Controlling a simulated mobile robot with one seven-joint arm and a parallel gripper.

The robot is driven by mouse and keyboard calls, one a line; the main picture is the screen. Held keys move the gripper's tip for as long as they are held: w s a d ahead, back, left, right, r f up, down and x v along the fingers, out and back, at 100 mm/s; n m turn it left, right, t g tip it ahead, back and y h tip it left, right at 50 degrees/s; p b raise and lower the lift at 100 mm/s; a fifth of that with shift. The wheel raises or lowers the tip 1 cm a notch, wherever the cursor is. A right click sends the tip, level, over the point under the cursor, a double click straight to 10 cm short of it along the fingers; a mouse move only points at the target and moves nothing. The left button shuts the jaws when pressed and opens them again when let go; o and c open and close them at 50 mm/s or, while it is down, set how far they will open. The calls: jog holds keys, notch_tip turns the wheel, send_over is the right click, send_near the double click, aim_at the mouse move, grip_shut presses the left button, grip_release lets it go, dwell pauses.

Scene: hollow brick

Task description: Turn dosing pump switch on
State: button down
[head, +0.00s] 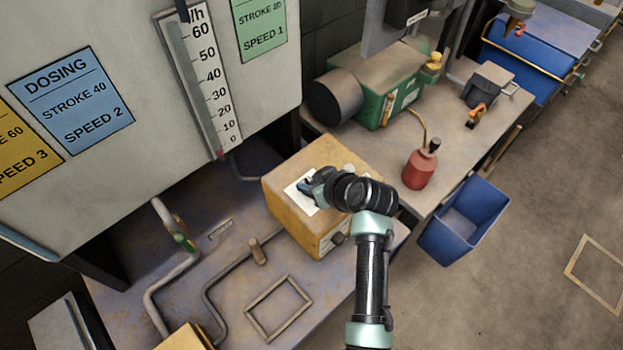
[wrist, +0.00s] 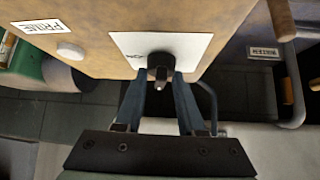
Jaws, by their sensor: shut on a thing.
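The dosing pump is a yellow box (head: 283,207) on the bench in the head view, and its face fills the top of the wrist view (wrist: 110,35). A small black switch (wrist: 160,60) stands on a white plate (wrist: 193,44) on that face. My gripper (wrist: 161,78) has its two blue-grey fingers on either side of the switch and is shut on it. In the head view my gripper (head: 310,186) reaches the white plate on top of the box, and my wrist hides the switch. The switch's on and off marks are not readable.
A white round button (wrist: 70,50) sits beside a PRIME label (wrist: 43,27). A large panel with a scale (head: 208,75) and coloured cards (head: 72,100) stands behind. A red bottle (head: 419,170), green machine (head: 390,85) and blue bin (head: 465,220) are to the right. Pipes (head: 150,295) run along the left.

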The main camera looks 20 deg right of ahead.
jog(key=m+h+p, duration=0.2)
jog(key=m+h, duration=0.1)
jog(key=m, duration=0.1)
jog(key=shift+a+r+p, duration=0.1)
jog(key=shift+r+p, duration=0.05)
jog(key=shift+p, duration=0.15)
jog(key=m+h, duration=0.1)
jog(key=m, duration=0.1)
jog(key=m+h, duration=0.2)
jog(key=shift+w+f+g, duration=0.1)
jog(key=shift+f+g, duration=0.1)
jog(key=shift+g, duration=0.2)
jog(key=m+g+h+b, duration=0.1)
jog(key=m+b, duration=0.1)
jog(key=m+g+h+b, duration=0.1)
jog(key=m+b, duration=0.1)
jog(key=shift+f+h+b, duration=0.2)
jog(key=shift+h+b, duration=0.1)
jog(key=shift+h, duration=0.1)
jog(key=m+g+b, duration=0.1)
jog(key=m+b, duration=0.1)
jog(key=m+g+h+b, duration=0.1)
jog(key=m+b, duration=0.1)
jog(key=shift+r+g+h, duration=0.15)
jog(key=shift+g+h, duration=0.15)
jog(key=shift+g, duration=0.1)
jog(key=shift+m+b, duration=0.3)
jog(key=shift+m, duration=0.1)
jog(key=c, duration=0.6)
grip_release()
